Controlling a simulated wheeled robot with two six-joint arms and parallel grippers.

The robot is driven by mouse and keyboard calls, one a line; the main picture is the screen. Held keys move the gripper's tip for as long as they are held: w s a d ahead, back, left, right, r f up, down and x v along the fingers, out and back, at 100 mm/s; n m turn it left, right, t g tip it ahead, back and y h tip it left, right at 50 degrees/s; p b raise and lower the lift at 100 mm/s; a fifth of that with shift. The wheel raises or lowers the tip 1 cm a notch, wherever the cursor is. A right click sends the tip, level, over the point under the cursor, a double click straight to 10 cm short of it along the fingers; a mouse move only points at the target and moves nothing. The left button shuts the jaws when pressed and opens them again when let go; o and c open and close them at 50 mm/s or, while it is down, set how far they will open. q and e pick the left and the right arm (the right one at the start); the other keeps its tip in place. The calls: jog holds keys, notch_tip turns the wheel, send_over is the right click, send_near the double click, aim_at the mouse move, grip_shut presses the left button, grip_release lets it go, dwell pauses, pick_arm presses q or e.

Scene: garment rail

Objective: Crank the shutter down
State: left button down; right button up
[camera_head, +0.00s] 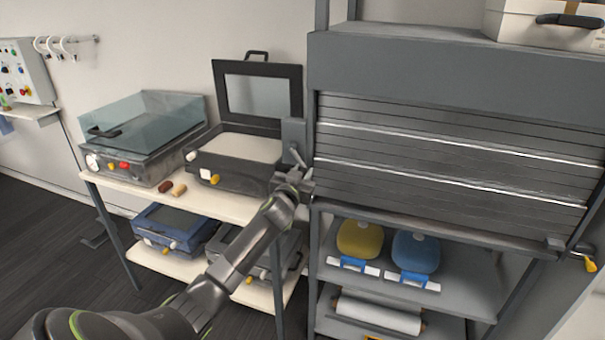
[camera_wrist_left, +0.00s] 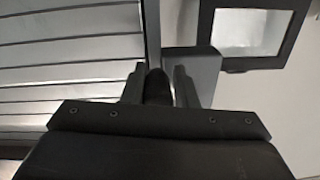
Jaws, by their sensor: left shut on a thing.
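The grey slatted shutter (camera_head: 450,150) hangs from its housing (camera_head: 440,75) on the cabinet, covering the upper part of the front; its bottom edge is just above the shelf with the yellow and blue items. My left gripper (camera_head: 296,178) is at the crank on the cabinet's left post, below the grey crank box (camera_head: 294,138). In the left wrist view, the fingers (camera_wrist_left: 158,88) are shut around a dark crank handle (camera_wrist_left: 157,86). The slats (camera_wrist_left: 70,60) and the box (camera_wrist_left: 192,70) show beyond it. Much of the crank is hidden by the gripper. My right gripper is not in view.
Left of the cabinet, a bench (camera_head: 225,207) carries an open-lidded black case (camera_head: 240,160) and a clear-covered machine (camera_head: 145,135), close to my left arm. A yellow-handled latch (camera_head: 585,262) sits at the cabinet's lower right. A white box (camera_head: 545,25) stands on top.

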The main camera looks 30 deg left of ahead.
pick_arm(q)
jog(key=shift+s+a+f+m, duration=0.2)
jog(key=shift+a+m, duration=0.45)
jog(key=shift+m, duration=0.65)
jog(key=shift+s+a+f+m, duration=0.15)
jog(key=shift+a+m, duration=0.55)
jog(key=shift+m, duration=0.6)
jog(key=shift+s+a+f+m, duration=0.15)
jog(key=shift+a+m, duration=0.5)
jog(key=shift+m, duration=0.65)
jog(key=c, duration=1.5)
grip_release()
jog(key=shift+c, duration=0.2)
jog(key=o, duration=0.3)
jog(key=shift+w+d, duration=0.15)
jog(key=shift+f, duration=0.1)
